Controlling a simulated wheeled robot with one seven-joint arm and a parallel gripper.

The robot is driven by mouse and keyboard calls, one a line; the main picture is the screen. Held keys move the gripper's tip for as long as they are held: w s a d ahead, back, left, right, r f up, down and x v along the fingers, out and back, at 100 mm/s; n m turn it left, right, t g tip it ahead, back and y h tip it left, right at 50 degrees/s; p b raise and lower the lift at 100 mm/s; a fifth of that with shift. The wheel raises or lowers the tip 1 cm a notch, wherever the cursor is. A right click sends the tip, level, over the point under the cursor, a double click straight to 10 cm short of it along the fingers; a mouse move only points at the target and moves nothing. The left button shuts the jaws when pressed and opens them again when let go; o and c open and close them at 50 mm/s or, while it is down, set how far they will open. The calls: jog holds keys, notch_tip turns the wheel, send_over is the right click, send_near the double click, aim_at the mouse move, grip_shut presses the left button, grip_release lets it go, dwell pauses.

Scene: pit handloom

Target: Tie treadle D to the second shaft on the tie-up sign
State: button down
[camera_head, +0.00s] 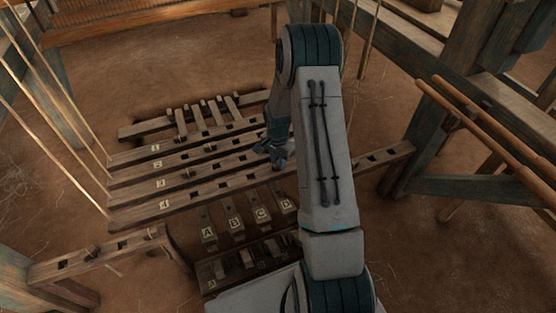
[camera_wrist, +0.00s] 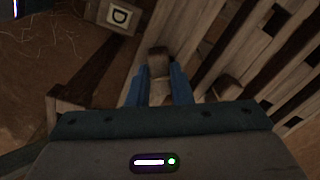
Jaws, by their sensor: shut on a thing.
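Treadle D (camera_head: 286,205) is the rightmost of the lettered treadles; its label plate (camera_wrist: 119,16) shows at the top of the wrist view. The numbered wooden bars lie behind the treadles, with the bar marked 2 (camera_head: 185,158) second from the back of the numbered ones. My gripper (camera_head: 276,158) is low over the right part of these bars. In the wrist view its blue fingers (camera_wrist: 158,85) are shut on a small wooden peg (camera_wrist: 158,60). The peg's lower end is hidden, so I cannot tell whether it sits in a slot. I cannot make out the tie-up sign.
A dark slotted block (camera_head: 250,262) stands in front of the treadles. Treadles A (camera_head: 208,232), B (camera_head: 234,222) and C (camera_head: 262,214) are left of D. Loom posts and beams (camera_head: 430,140) stand at the right; cords hang at the left. Bare floor lies beyond.

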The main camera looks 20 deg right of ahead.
jog(key=c, duration=1.2)
grip_release()
jog(key=shift+c, duration=0.2)
notch_tip(320, 180, up, 14)
jog(key=p, duration=0.5)
